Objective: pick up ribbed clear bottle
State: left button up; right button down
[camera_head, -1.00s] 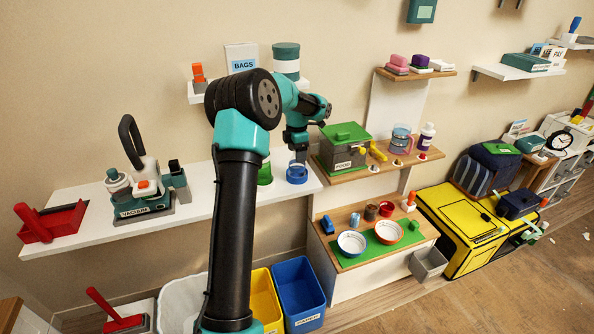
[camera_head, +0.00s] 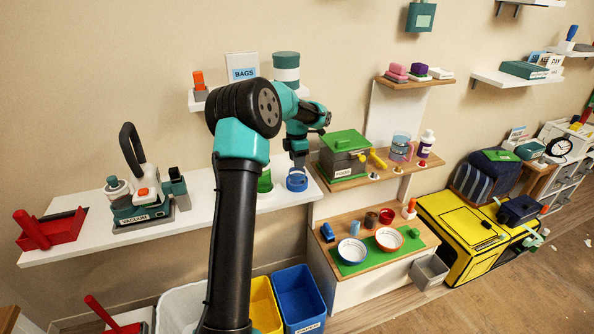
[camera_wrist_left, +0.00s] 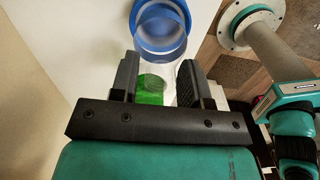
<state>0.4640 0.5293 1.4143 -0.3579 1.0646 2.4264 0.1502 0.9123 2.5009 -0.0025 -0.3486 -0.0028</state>
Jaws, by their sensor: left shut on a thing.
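My left gripper (camera_head: 298,160) is over the right end of the white shelf, just above a blue ring-shaped thing (camera_head: 297,181). In the left wrist view the fingers (camera_wrist_left: 160,82) stand apart with a see-through shape, the ribbed clear bottle (camera_wrist_left: 163,72), between them; the gripper is shut on it. Its ribs cannot be made out. The blue ring (camera_wrist_left: 160,27) shows beyond the fingertips, and a green thing (camera_wrist_left: 151,88) shows low between the fingers. In the head view the bottle is hard to tell from the gripper. My right gripper is not in view.
The green thing (camera_head: 265,181) stands left of the blue ring. A grey box with a green lid (camera_head: 343,157) is close on the right. A teal vacuum (camera_head: 142,205) is on the shelf's left part. Yellow (camera_head: 263,305) and blue (camera_head: 299,297) bins stand below.

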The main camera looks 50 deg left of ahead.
pick_arm(q)
jog(key=shift+r, duration=1.75)
jog(key=s+d+r, duration=0.1)
jog(key=s+d, duration=0.9)
jog(key=d, duration=0.2)
jog(key=shift+s+r, duration=0.25)
jog(key=shift+s, duration=0.05)
